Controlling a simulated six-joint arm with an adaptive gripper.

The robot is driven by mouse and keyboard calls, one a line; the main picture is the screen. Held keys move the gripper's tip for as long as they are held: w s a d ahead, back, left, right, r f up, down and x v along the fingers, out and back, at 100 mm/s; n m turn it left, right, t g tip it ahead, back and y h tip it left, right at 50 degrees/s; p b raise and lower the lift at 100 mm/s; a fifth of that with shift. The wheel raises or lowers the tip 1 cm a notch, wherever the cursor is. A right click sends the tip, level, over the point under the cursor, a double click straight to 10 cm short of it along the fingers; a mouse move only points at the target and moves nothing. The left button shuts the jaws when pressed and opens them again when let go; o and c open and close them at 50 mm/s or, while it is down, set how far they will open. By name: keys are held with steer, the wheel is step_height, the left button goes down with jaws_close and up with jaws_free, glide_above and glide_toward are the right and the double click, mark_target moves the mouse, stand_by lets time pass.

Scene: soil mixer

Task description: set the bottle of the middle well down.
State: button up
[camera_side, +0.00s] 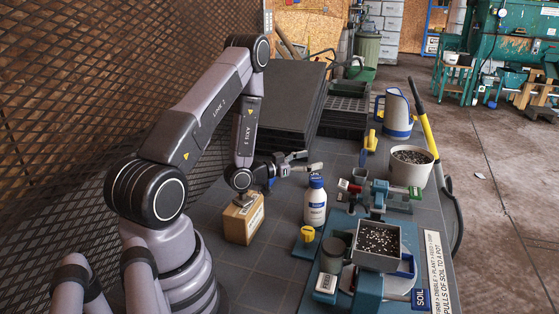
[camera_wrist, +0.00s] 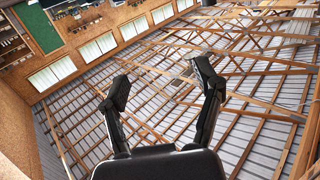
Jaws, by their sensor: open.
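A white bottle (camera_side: 315,205) with a blue cap and a blue label stands upright on the grey bench in the side view. My gripper (camera_side: 312,160) is just above its cap, pointing right, with the fingers spread and nothing between them. The lower finger is close over the cap; I cannot tell whether they touch. In the wrist view my gripper (camera_wrist: 160,84) is open and empty against the roof. I cannot make out a middle well for the bottle.
A wooden block (camera_side: 240,222) stands under my wrist. Behind are a white soil pot (camera_side: 411,166), a grey jug (camera_side: 397,112) and black trays (camera_side: 345,108).

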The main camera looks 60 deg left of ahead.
steer(key=d+r+m+g+y, duration=0.1)
steer(key=d+r+g, duration=0.2)
steer(key=r, duration=0.4)
steer(key=d+r+m+g+y, duration=0.1)
steer(key=d+r+g, duration=0.25)
steer(key=r, duration=0.35)
steer(key=s+d+r+g, duration=0.2)
steer(key=s+d, duration=0.1)
steer(key=s, duration=0.5)
steer(key=s+d+r+n+g+h, duration=0.1)
steer(key=s+d+r+g, duration=0.1)
steer(key=s, duration=0.6)
steer(key=s+d+r+n+g+h, duration=0.1)
steer(key=s+d, duration=0.3)
steer(key=s, duration=0.4)
steer(key=shift+d+r+g, duration=0.4)
steer(key=shift+r+g, duration=0.05)
steer(key=shift+r, duration=0.45)
steer(key=shift+o, duration=0.2)
